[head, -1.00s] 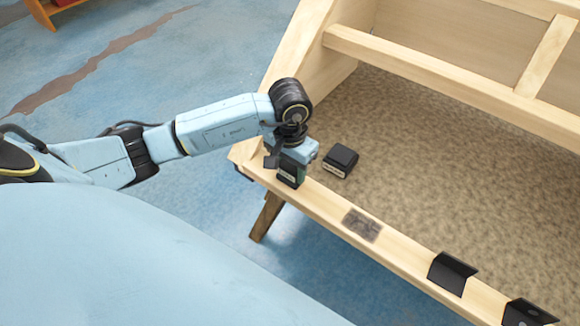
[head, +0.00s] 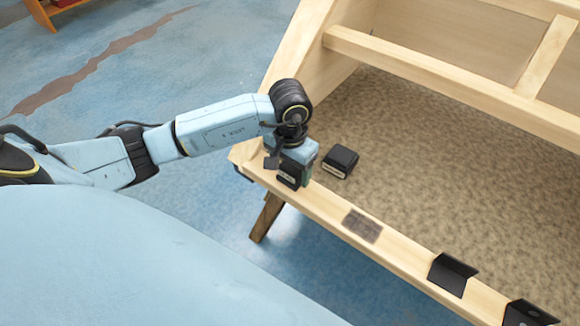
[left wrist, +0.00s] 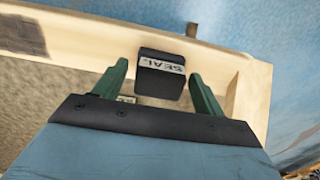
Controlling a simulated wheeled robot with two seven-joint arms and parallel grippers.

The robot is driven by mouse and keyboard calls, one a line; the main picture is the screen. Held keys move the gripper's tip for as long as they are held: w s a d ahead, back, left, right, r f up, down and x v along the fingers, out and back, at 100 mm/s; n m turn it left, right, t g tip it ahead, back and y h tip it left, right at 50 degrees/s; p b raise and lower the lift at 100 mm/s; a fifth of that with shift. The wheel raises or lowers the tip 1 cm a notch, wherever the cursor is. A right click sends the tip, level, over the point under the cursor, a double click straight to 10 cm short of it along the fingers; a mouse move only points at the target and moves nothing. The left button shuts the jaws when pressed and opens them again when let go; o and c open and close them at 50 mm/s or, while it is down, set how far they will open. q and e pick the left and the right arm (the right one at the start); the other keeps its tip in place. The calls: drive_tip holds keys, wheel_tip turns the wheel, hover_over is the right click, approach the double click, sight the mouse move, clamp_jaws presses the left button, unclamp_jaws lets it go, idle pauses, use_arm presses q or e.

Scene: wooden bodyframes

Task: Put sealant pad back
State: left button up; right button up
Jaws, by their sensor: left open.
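A black sealant pad (head: 288,175) with a pale label sits at the left end of the light wooden rail (head: 325,208). In the left wrist view this pad (left wrist: 160,80) reads "SEAL" and lies between the two green fingers. My left gripper (head: 294,171) is open, with a finger on each side of the pad; gaps show between the fingers and the pad. A second black block (head: 341,160) with a pale label rests on the brown speckled panel behind the rail. In the left wrist view only a bit of its label shows. My right gripper is not in view.
A dark rough patch (head: 362,225) marks the rail to the right of my gripper. Two black angled brackets (head: 453,274) sit further along the rail. Wooden beams (head: 430,78) rise behind the panel. The blue floor (head: 210,50) is open at the left.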

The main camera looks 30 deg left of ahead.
sight(290, 167)
use_arm(q)
wheel_tip(290, 167, up, 12)
drive_tip(key=p, duration=0.2)
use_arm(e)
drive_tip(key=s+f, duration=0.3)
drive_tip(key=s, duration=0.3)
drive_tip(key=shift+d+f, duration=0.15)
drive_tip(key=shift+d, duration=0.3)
